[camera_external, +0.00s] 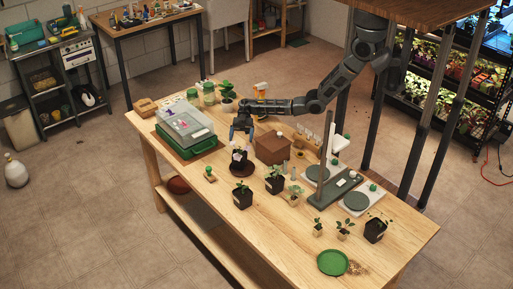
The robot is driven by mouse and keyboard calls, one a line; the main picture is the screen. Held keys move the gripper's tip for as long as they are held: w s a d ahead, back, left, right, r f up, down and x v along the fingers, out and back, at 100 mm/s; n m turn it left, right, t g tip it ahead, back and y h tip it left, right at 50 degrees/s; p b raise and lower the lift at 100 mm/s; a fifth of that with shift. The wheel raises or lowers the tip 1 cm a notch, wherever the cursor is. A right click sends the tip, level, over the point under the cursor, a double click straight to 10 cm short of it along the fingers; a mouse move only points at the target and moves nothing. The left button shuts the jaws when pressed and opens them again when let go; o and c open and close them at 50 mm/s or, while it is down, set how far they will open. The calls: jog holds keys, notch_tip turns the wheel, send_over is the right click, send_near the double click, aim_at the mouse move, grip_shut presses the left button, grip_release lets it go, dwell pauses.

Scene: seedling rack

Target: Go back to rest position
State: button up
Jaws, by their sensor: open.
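My gripper (241,131) is at the end of my dark grey arm, which reaches in from the upper right over the wooden table (195,196). I see nothing held in the fingers.
A clear-lidded green case (186,135) is left of the gripper. A brown box (273,148) is close on the right. Jars and a leafy plant (227,91) stand behind. Black seedling pots (242,197), a balance (335,187) and a green dish (332,262) are in front and right.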

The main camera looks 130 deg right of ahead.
jog(key=shift+v, duration=0.95)
jog(key=shift+r, duration=0.1)
